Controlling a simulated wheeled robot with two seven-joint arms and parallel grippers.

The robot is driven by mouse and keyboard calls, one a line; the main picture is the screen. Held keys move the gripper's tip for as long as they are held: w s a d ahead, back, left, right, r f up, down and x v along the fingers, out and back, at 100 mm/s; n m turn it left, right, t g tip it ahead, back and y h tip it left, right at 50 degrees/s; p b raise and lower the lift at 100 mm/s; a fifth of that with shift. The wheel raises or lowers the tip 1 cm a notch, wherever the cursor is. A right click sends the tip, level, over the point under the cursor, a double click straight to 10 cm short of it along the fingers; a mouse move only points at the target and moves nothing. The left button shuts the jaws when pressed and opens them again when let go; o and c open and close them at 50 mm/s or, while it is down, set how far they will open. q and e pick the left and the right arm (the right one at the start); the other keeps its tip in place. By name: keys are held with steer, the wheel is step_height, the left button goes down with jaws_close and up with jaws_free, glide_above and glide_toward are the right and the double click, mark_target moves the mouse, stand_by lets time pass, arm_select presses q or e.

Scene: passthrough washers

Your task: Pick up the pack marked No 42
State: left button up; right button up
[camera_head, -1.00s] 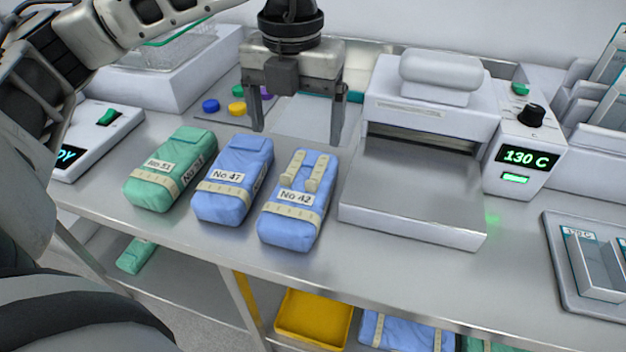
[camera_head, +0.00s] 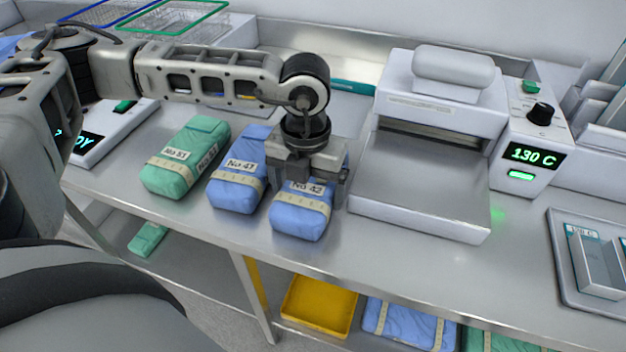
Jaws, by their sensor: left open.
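The pack marked No 42 (camera_head: 299,222) is a blue wrapped bundle with a beige tape band and a white label. It lies on the steel counter, the rightmost of three packs. My left gripper (camera_head: 306,190) is open and low over the rear part of this pack, pointing down. The gripper body hides the pack's back half and its upper straps. One finger shows on the right side of the pack; I cannot tell if it touches. My right gripper is not in view.
The blue No 47 pack (camera_head: 236,192) sits close on the left, with the green No 51 pack (camera_head: 184,160) beyond it. A sealing machine (camera_head: 420,190) showing 130 C stands close on the right. The counter front (camera_head: 390,257) is clear. A yellow tray (camera_head: 319,304) is on the shelf below.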

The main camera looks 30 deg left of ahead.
arm_select(q)
steer(key=c, duration=1)
steer(key=shift+o, duration=0.2)
